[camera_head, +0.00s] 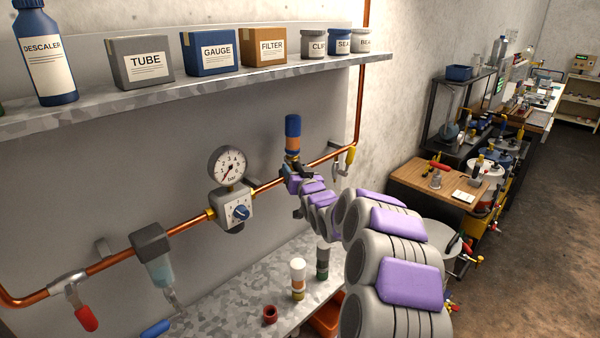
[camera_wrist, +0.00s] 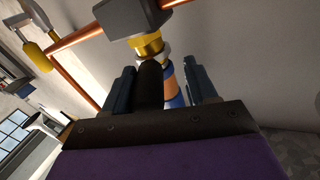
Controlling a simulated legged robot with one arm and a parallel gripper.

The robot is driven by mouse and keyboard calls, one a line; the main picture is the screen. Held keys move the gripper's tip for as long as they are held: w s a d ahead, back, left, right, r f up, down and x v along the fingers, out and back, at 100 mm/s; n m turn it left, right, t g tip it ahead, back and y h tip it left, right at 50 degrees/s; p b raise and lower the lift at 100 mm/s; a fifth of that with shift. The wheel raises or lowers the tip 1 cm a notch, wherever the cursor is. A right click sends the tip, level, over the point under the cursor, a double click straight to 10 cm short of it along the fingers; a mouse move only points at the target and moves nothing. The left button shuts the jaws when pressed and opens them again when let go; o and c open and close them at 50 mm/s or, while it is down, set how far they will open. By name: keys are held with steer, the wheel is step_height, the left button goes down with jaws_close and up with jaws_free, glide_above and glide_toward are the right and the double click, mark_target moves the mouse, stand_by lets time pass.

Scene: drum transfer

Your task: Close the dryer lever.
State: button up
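No lever is labelled as the dryer's. A yellow lever (camera_head: 350,156) hangs from the copper pipe right of my gripper; it also shows at upper left in the wrist view (camera_wrist: 34,55). A red lever (camera_head: 86,318) hangs at the pipe's left end, and a blue lever (camera_head: 156,328) shows at the bottom edge. My gripper (camera_head: 296,184) is at the fitting below an upright blue-and-orange cartridge (camera_head: 293,135). In the wrist view its fingers (camera_wrist: 162,85) stand apart, with a dark upright piece (camera_wrist: 150,88) and the partly hidden cartridge (camera_wrist: 172,82) between them. Contact is unclear.
A pressure gauge (camera_head: 229,168) with a dial regulator and a grey-topped filter (camera_head: 152,246) sit on the pipe. A shelf (camera_head: 190,88) of boxes and jars is above. A bench (camera_head: 236,315) with small bottles is below. My arm crosses the right of centre.

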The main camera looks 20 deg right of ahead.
steer(key=shift+s+d+f, duration=0.1)
steer(key=shift+d, duration=0.7)
steer(key=shift+s+d, duration=0.1)
steer(key=shift+d, duration=0.4)
steer(key=shift+c, duration=1.3)
steer(key=shift+a, duration=0.25)
steer(key=c, duration=0.3)
steer(key=shift+a, duration=0.5)
steer(key=shift+c, duration=1.4)
jaws_close()
steer(key=shift+d, duration=0.1)
steer(key=shift+d, duration=0.1)
